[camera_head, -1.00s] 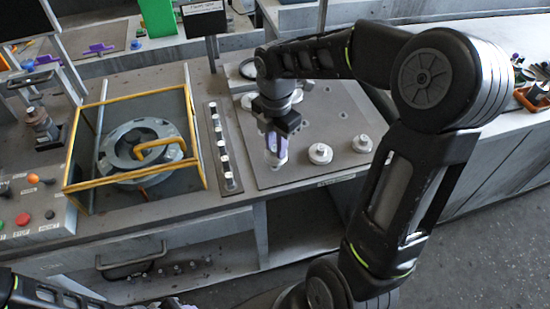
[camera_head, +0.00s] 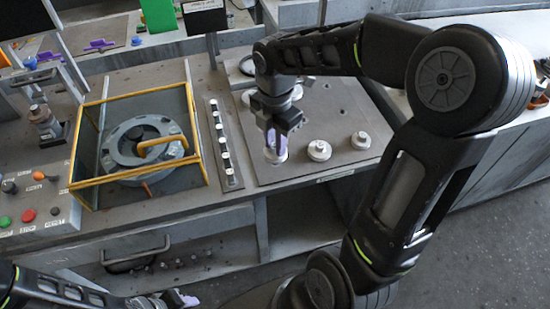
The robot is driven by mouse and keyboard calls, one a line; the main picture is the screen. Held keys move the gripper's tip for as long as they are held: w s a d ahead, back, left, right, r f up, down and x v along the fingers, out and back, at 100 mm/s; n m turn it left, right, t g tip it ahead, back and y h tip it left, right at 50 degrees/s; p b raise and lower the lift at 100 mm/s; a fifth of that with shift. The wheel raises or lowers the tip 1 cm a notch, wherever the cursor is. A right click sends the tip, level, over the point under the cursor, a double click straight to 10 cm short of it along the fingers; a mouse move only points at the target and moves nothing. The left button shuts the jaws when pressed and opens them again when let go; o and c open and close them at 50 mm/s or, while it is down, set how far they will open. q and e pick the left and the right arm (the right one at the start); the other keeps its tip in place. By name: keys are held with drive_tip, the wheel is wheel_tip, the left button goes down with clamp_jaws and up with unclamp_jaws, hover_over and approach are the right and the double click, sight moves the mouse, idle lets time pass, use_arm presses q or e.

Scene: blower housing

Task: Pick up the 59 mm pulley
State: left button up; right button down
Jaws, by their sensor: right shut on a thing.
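Several pale round pulleys are on the grey plate at the right of the bench. My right gripper (camera_head: 273,145) points down over the nearest left one and is shut on this pulley (camera_head: 276,157). I cannot tell whether it touches the plate or is lifted a little. A second pulley (camera_head: 319,151) stands just to its right, and a third (camera_head: 360,140) further right. The sizes are too small to read, so I cannot tell which is 59 mm. My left gripper (camera_head: 186,300) shows only partly at the bottom edge; its jaw state is unclear.
A yellow-framed guard (camera_head: 203,160) surrounds the grey blower housing (camera_head: 118,150) at left. A narrow strip with several small pins (camera_head: 224,155) lies between guard and plate (camera_head: 345,165). A control panel (camera_head: 25,213) with buttons is at far left.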

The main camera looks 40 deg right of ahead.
drive_tip(key=s+a, duration=0.1)
drive_tip(key=s+a+r, duration=0.1)
drive_tip(key=s, duration=0.1)
drive_tip(key=s+a+p, duration=0.1)
drive_tip(key=s+a, duration=0.1)
drive_tip(key=shift+s+r, duration=0.15)
drive_tip(key=shift+r, duration=0.1)
idle(0.3)
